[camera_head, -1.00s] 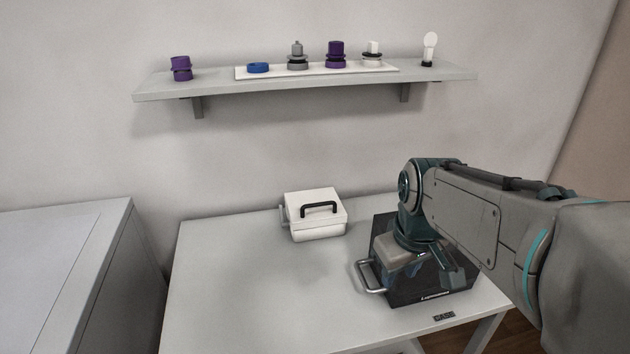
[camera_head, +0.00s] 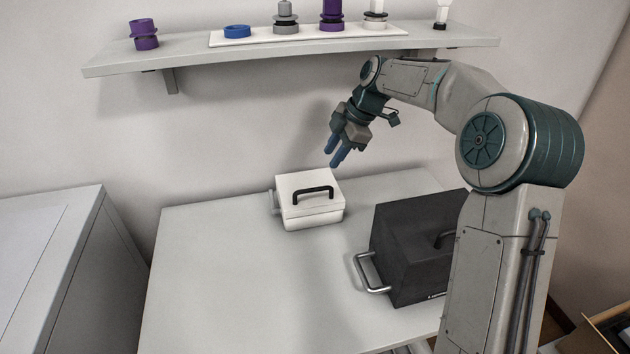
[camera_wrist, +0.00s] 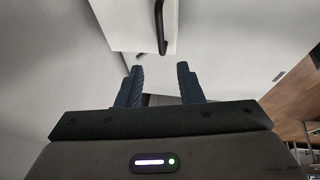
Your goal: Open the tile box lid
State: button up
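The tile box is the small white box (camera_head: 312,216) on the table, with its lid (camera_head: 290,184) shut and a black bar handle (camera_head: 313,192) on top. In the wrist view the white lid (camera_wrist: 125,22) and part of its black handle (camera_wrist: 161,30) show at the top, beyond the fingertips. My gripper (camera_head: 335,158) is above and slightly right of the box, fingers pointing down, apart from it. In the wrist view my gripper (camera_wrist: 160,80) shows two blue fingers spread apart with nothing between them.
A black case (camera_head: 405,250) with a metal side handle (camera_head: 368,273) stands right of the white box. A shelf (camera_head: 290,52) with purple, blue and grey parts hangs above. The table (camera_head: 230,290) is clear left and in front of the box.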

aim_at(314, 190)
jog(key=x, duration=1.1)
jog(key=shift+a+f, duration=0.15)
jog(key=shift+f, duration=0.1)
grip_shut()
